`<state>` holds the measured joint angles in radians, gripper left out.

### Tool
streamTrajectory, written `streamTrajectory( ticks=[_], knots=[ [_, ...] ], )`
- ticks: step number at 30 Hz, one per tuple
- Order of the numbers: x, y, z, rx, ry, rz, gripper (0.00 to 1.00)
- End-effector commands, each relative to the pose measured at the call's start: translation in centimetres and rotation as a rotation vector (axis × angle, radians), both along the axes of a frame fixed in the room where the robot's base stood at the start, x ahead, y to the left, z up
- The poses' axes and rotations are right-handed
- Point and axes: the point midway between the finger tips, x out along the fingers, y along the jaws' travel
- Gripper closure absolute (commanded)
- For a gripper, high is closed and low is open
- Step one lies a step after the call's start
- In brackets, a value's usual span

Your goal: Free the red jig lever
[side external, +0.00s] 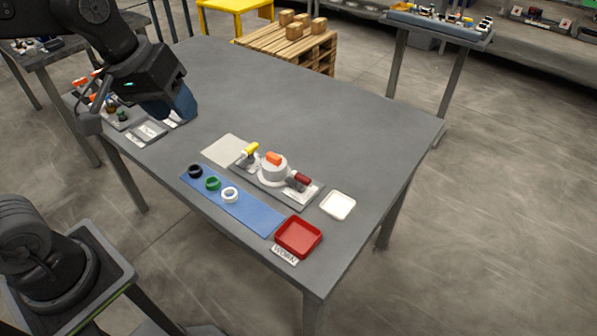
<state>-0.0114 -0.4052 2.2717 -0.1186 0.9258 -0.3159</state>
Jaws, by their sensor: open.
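The jig is a grey plate (271,191) on the table. A dark red lever handle (303,179) sits at its right end, and a yellow lever handle (250,149) at its left end. Between them stands a white round part (272,172) with an orange block (274,158) on top. Whether the red lever is clamped down on the white part is too small to tell. My gripper (180,108) is open, at the table's left side, well apart from the jig.
A blue strip (255,212) in front of the jig holds black, green and white rings. A red "WORN" tray (299,237), a white dish (338,205) and a beige mat (223,150) surround the jig. The table's back and right are clear.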

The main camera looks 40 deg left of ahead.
Motion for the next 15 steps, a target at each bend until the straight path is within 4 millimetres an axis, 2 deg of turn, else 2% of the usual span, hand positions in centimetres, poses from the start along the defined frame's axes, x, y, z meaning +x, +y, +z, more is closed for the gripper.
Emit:
streamTrajectory(
  ticks=[1,8,15],
  knots=[
    [1.8,-0.2,-0.3,-0.044,0.043,0.066,0.55],
    [9.6,-1.2,-2.9,-0.232,0.222,0.407,0.55],
    [17.1,-2.0,-8.5,-0.381,0.423,0.775,0.55]
  ],
)
